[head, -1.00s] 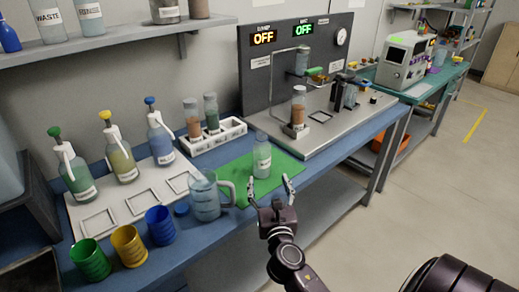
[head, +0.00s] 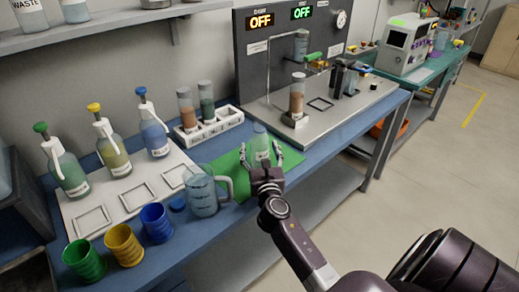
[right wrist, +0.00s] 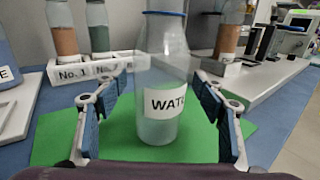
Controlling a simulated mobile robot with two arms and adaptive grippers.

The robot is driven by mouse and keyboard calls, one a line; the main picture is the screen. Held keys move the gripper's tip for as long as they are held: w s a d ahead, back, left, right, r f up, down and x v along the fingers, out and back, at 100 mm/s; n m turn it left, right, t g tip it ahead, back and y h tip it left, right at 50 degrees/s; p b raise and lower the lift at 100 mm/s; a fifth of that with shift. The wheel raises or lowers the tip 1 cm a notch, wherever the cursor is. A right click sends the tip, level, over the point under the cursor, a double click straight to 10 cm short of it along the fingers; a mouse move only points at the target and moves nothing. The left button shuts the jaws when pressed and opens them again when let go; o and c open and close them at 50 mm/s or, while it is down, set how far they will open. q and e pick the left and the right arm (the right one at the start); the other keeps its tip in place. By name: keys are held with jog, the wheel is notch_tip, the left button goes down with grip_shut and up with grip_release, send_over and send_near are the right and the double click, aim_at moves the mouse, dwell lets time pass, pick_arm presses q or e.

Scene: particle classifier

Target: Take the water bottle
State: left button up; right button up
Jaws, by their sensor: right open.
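The water bottle (head: 260,142) stands upright on the green mat (head: 226,165) at the front of the blue bench. It is clear, with a white label reading "WAT" in the right wrist view (right wrist: 160,60). My right gripper (head: 261,152) is open, with its fingers on either side of the bottle's lower part. In the right wrist view, the fingers (right wrist: 160,117) show gaps to the bottle on both sides. My left gripper is not in view.
A glass pitcher (head: 203,193) stands left of the mat. A white rack (head: 212,127) with two sample tubes is behind the bottle. Squeeze bottles, a white tray and green, yellow and blue cups (head: 157,224) are at left. The metal rig (head: 338,104) is at right.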

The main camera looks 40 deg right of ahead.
jog(key=c, duration=1.3)
jog(key=shift+o, duration=0.2)
jog(key=shift+r, duration=0.15)
